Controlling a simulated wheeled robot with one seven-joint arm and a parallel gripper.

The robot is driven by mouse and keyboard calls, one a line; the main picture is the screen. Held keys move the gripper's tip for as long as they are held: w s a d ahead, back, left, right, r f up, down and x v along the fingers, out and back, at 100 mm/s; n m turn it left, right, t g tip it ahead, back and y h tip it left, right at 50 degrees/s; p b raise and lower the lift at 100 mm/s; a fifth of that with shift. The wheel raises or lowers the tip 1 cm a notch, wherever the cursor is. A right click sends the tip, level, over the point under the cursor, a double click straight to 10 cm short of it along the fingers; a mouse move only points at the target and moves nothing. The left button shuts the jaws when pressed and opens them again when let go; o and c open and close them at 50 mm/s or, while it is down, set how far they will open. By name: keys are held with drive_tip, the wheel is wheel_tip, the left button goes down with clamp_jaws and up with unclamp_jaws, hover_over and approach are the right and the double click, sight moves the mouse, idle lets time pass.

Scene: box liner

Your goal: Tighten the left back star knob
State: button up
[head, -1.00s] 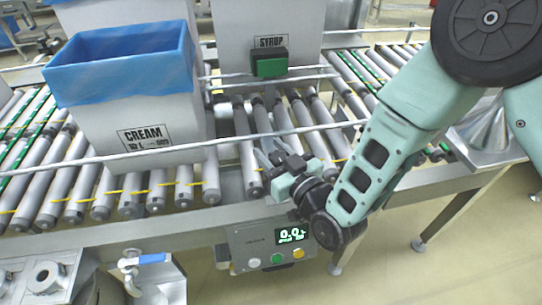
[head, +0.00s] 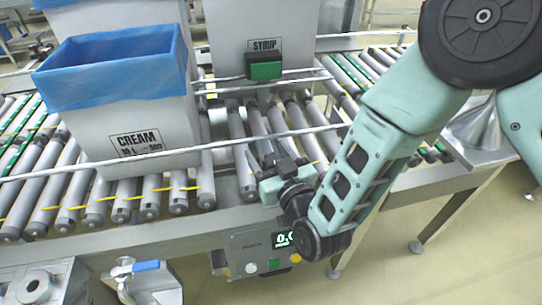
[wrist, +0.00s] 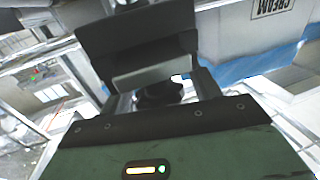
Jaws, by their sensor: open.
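My gripper (head: 275,165) is low over the rollers at the conveyor's near edge, right of the CREAM carton. Its jaws are open and it holds nothing that I can see. In the wrist view my gripper (wrist: 163,92) shows from behind, with a dark rounded part (wrist: 158,93) between the fingers. I cannot tell whether that part is a star knob or whether the fingers touch it. No star knob can be clearly made out in the head view. A black and green block (head: 264,67) sits at the rail in front of the SYRUP carton.
The CREAM carton (head: 135,141) with a blue liner stands left on the rollers. The SYRUP carton (head: 225,30) stands behind. A guard rail (head: 235,141) crosses the conveyor (head: 240,165). A control box (head: 265,250) hangs below its near edge. A metal funnel (head: 478,130) is at right.

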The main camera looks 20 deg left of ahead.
drive_tip(key=b+v, duration=0.1)
drive_tip(key=v, duration=1.1)
drive_tip(key=shift+r, duration=0.1)
wheel_tip(320, 180, up, 7)
drive_tip(key=w+d+g+h+p, duration=0.2)
drive_tip(key=g+h+p, duration=0.2)
drive_tip(key=g+p, duration=0.2)
drive_tip(key=s+d+r+g+h+p, duration=0.2)
drive_tip(key=s+d+r, duration=0.4)
drive_tip(key=d, duration=0.3)
drive_tip(key=s+d+r+m+g+h+p, duration=0.1)
drive_tip(key=s+d+r+g+h+p, duration=0.2)
drive_tip(key=d, duration=0.6)
wheel_tip(320, 180, up, 4)
drive_tip(key=s+g+h, duration=0.2)
drive_tip(key=h, duration=0.1)
drive_tip(key=shift+s+d+p, duration=0.3)
drive_tip(key=shift+s+d, duration=0.05)
drive_tip(key=shift+s, duration=0.05)
